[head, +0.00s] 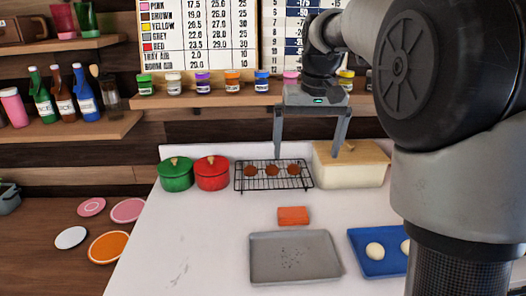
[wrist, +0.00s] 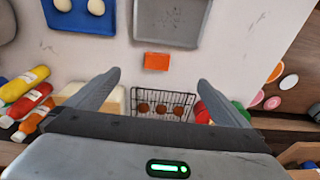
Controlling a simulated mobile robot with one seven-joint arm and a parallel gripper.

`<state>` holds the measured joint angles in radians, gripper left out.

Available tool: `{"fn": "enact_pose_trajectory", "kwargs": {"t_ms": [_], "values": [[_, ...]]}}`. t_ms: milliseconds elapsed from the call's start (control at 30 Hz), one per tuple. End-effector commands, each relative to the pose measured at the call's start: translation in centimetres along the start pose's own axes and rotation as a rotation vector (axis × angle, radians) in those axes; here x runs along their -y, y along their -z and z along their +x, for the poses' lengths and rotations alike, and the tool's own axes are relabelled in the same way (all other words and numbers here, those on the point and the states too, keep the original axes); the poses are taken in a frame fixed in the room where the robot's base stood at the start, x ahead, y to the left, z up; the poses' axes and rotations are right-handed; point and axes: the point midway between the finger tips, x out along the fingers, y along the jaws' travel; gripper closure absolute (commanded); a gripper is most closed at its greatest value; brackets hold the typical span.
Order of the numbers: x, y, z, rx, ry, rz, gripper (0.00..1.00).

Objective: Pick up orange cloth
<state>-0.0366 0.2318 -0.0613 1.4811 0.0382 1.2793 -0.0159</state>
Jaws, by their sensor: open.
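The orange cloth (head: 293,215) is a small folded rectangle lying flat on the white counter, between the grey tray and the wire rack. It also shows in the wrist view (wrist: 157,61), beyond the fingertips and roughly between their lines. My gripper (head: 311,152) is open and empty, pointing down high above the back of the counter, in front of the shelf in the head view. Its two fingers show apart in the wrist view (wrist: 158,78). The gripper is apart from the cloth and not touching it.
A grey tray (head: 262,274) lies in front of the cloth, with a blue tray (head: 376,267) holding pale balls at right. Behind are a wire rack (head: 243,187) with brown patties, a cream box (head: 350,172), and green (head: 176,178) and red pots (head: 212,177). The counter's left is clear.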

Motion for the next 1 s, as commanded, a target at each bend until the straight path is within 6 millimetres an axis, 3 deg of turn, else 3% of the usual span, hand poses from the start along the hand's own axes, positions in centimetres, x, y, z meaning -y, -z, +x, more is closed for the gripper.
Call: {"fn": "enact_pose_trajectory", "kwargs": {"t_ms": [33,100,200,333,567,1000], "values": [[0.1,1.9,2.7,0.033,-0.003,-0.002,0.0],[0.2,3.9,5.1,0.066,-0.007,-0.004,0.0],[0.2,6.0,8.1,0.105,-0.013,-0.007,0.0],[0.4,7.5,10.7,0.138,-0.019,-0.012,0.0],[0.4,7.8,13.3,0.154,-0.021,-0.014,0.0],[0.2,6.3,22.2,0.153,-0.02,-0.015,0.0]]}}
